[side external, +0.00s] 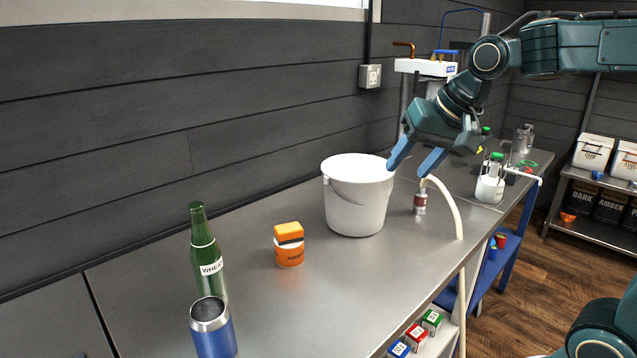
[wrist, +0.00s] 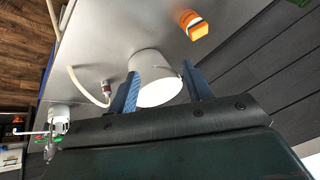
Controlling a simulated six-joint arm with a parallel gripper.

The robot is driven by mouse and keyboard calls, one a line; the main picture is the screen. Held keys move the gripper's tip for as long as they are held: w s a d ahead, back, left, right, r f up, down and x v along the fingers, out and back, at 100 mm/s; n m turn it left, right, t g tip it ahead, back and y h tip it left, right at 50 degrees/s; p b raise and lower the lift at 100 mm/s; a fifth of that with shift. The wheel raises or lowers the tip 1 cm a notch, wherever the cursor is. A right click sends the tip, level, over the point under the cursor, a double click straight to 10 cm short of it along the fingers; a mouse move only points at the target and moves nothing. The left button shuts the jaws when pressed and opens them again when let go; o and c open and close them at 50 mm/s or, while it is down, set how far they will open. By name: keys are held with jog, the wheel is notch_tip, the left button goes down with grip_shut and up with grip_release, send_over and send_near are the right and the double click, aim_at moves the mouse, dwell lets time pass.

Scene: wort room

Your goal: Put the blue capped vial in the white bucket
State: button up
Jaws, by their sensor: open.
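The white bucket (side external: 357,205) stands upright on the steel bench near the wall. It also shows between my fingers in the wrist view (wrist: 150,64). My gripper (side external: 407,171) is open and empty, with blue fingers pointing down near the bucket's right side. A small vial (side external: 420,202) with a reddish body and pale label stands upright on the bench, right of the bucket and below my fingers. It also shows in the wrist view (wrist: 106,88), outside my fingers. I cannot make out a blue cap on it. No other clearly blue-capped vial shows.
A pale hose (side external: 452,205) curves down over the bench's front edge beside the small vial.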

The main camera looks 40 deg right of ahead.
jog(key=s+a+f+n, duration=0.1)
jog(key=s+f+n, duration=0.2)
jog(key=s, duration=0.5)
jog(key=s+a+f+n, duration=0.1)
jog(key=s+f+n, duration=0.1)
jog(key=s, duration=0.5)
jog(key=shift+s+a+f+n, duration=0.35)
jog(key=shift+f+n, duration=0.05)
jog(key=shift+n, duration=0.5)
